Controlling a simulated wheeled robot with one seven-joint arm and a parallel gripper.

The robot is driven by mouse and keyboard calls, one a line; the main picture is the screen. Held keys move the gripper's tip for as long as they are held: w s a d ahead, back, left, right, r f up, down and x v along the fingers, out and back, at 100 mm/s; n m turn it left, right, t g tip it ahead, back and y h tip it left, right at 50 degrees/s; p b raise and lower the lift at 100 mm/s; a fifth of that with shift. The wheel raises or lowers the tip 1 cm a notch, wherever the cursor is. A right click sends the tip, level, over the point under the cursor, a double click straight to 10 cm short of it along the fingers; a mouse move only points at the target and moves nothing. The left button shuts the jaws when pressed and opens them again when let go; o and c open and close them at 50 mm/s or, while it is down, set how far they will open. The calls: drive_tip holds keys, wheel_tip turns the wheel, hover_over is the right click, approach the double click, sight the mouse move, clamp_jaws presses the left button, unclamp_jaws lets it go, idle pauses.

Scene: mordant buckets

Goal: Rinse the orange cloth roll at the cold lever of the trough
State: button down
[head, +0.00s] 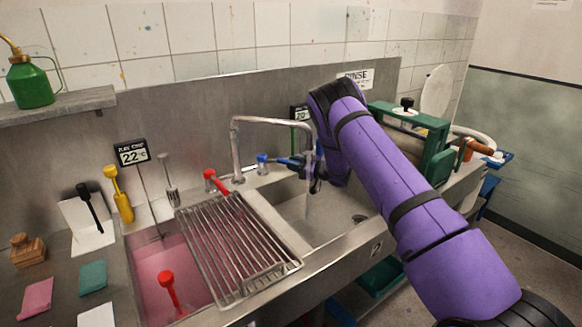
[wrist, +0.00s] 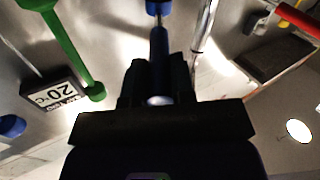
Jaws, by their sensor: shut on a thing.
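My gripper (head: 304,166) is over the back of the right basin, below the spout (head: 270,121). It is shut on the blue cold lever (head: 284,161), which runs between its fingers in the wrist view (wrist: 159,50). A pale streak under the spout's end looks like running water. An orange roll-shaped piece (head: 479,147) lies at the far right beside the green wringer (head: 437,150); I cannot tell whether it is the cloth roll or a handle. I see no other orange roll. The trough's right basin (head: 325,215) has a drain; my arm hides part of it.
A wire rack (head: 237,250) lies across the trough between the basins. The left basin (head: 170,265) holds pink liquid and a red-handled tool. The red lever (head: 217,181) stands left of the spout. A 20°C display (wrist: 52,92) and a green rod (wrist: 72,48) are near my gripper.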

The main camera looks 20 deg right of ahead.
drive_tip(key=shift+w+d+g, duration=0.2)
drive_tip(key=shift+d+g, duration=0.05)
drive_tip(key=shift+g, duration=0.05)
drive_tip(key=c, duration=1)
unclamp_jaws()
drive_tip(key=v, duration=1)
drive_tip(key=shift+s+d+f, duration=0.2)
drive_tip(key=shift+s+d, duration=0.05)
drive_tip(key=shift+d, duration=0.1)
drive_tip(key=shift+r, duration=0.1)
